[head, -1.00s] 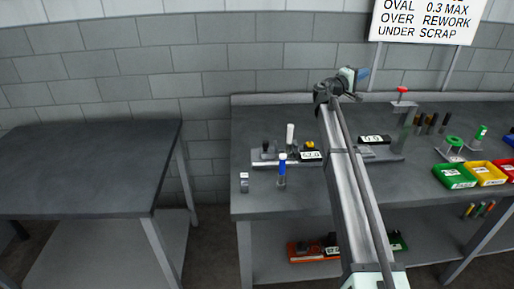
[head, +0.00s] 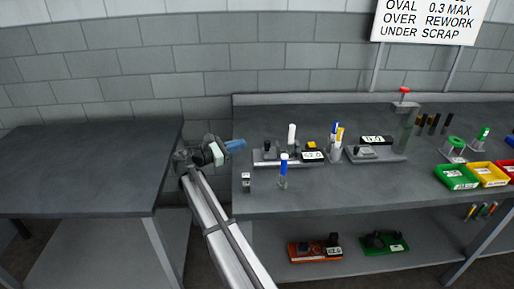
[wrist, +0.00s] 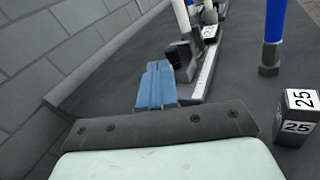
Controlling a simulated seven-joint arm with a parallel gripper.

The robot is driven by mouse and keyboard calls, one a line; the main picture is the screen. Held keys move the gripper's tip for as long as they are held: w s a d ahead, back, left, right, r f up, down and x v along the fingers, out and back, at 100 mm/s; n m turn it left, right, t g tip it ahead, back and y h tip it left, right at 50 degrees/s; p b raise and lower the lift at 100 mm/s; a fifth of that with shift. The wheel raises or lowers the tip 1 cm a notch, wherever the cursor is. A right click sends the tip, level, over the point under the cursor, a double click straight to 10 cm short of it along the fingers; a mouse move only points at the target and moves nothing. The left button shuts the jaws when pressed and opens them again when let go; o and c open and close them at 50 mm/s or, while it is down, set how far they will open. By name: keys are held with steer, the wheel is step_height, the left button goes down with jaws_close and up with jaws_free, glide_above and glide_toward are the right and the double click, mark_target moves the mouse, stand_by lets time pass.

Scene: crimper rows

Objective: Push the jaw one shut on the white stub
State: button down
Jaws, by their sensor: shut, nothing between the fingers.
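The white stub (head: 292,133) stands upright on the left crimper's base (head: 262,162). It also shows at the top of the wrist view (wrist: 182,14). A dark block that looks like the jaw (head: 268,148) sits on the base left of the stub, apart from it in the head view; in the wrist view the dark block (wrist: 182,54) is just beyond my fingertips. My gripper (head: 238,145) is shut and empty, its blue fingers left of the crimper, pointing toward it. The blue fingers also show in the wrist view (wrist: 157,84). Contact with the block cannot be told.
A block marked 25 (wrist: 298,118) and a blue-topped stub (head: 284,168) stand at the bench front. Blue and yellow pieces (head: 337,138) stand right of the crimper. A second crimper (head: 380,153) is farther right. A gap separates the left table (head: 80,165) from the bench.

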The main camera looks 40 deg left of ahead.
steer(key=s+a+f+n, duration=0.1)
steer(key=s+f+n, duration=0.15)
steer(key=s, duration=0.35)
glide_toward(267, 153)
steer(key=w+r, duration=0.1)
steer(key=w, duration=0.1)
steer(key=w+r, duration=0.1)
steer(key=w, duration=0.1)
steer(key=w+r, duration=0.1)
steer(key=w, duration=0.1)
steer(key=shift+w+d, duration=0.25)
steer(key=shift+w, duration=0.1)
steer(key=w+d, duration=0.2)
steer(key=shift+w+d, duration=0.3)
steer(key=shift+d, duration=0.1)
steer(key=shift+a, duration=0.1)
steer(key=v, duration=1.4)
steer(key=shift+r, duration=0.2)
stand_by(1.1)
